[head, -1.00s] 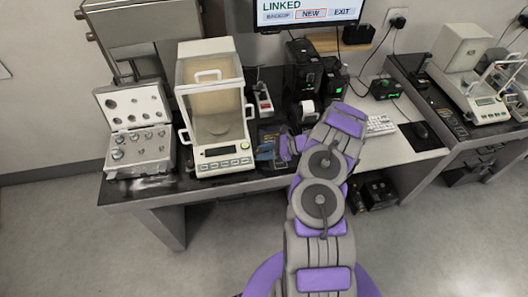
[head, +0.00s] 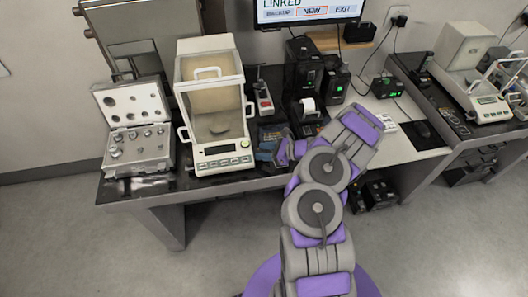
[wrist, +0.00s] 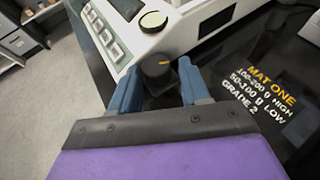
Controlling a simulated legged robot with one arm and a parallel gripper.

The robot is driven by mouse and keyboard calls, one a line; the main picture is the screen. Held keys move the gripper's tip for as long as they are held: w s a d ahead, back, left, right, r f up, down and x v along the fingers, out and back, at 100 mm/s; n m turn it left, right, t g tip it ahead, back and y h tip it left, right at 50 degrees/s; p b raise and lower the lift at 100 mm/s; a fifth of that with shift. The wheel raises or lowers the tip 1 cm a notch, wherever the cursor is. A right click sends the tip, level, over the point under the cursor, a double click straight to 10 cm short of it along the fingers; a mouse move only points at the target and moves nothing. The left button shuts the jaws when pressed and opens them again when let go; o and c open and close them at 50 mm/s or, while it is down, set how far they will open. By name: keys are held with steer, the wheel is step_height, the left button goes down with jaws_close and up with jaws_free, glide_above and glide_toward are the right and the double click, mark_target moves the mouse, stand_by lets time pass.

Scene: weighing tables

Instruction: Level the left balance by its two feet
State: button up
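The left balance (head: 224,163) is a white unit with a glass draft shield, standing on the left table. In the wrist view its front corner (wrist: 182,30) shows keys and a round yellow-green bubble level (wrist: 153,21). Below that corner is a black foot knob (wrist: 157,68) with an orange mark. My gripper (wrist: 161,80) has its two blue fingers on either side of this knob; I cannot tell whether they press on it. In the head view my gripper (head: 275,154) is at the balance's front right.
An open case of weights (head: 137,140) stands left of the balance. A dark mat with lettering (wrist: 262,100) lies right of the foot. A printer (head: 307,110), black units and a monitor (head: 309,10) are behind. A second balance (head: 486,102) stands far right.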

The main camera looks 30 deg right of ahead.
steer(key=shift+o, duration=1.1)
steer(key=shift+s, duration=0.1)
steer(key=shift+n+y, duration=0.3)
